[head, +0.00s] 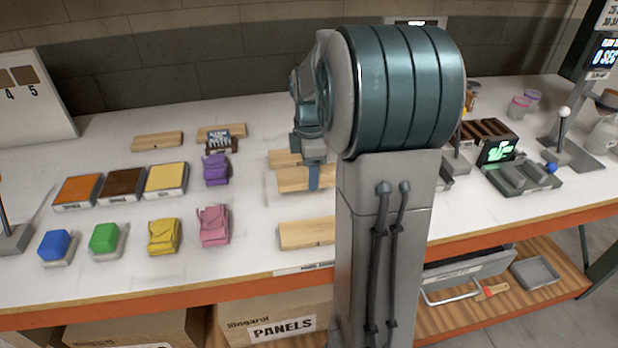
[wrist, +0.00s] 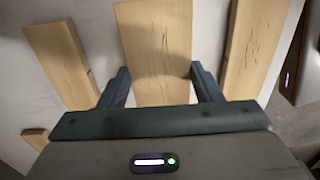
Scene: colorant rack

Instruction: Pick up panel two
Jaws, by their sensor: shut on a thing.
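A light wooden panel (head: 292,179) is at the middle of the white table in the head view. It shows in the wrist view (wrist: 155,40) between the two dark fingers of my gripper (wrist: 159,72), which is shut on it. In the head view my gripper (head: 312,172) reaches down over this panel. I cannot tell whether the panel is clear of the table. No number is readable on it, and my arm hides part of it.
Similar wooden panels lie close on both sides, one behind (head: 284,157) and one in front (head: 305,233). Coloured blocks, a yellow bag (head: 164,237), a pink bag (head: 213,225) and a purple bag (head: 216,169) stand to the left. Dark racks (head: 520,180) stand at right.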

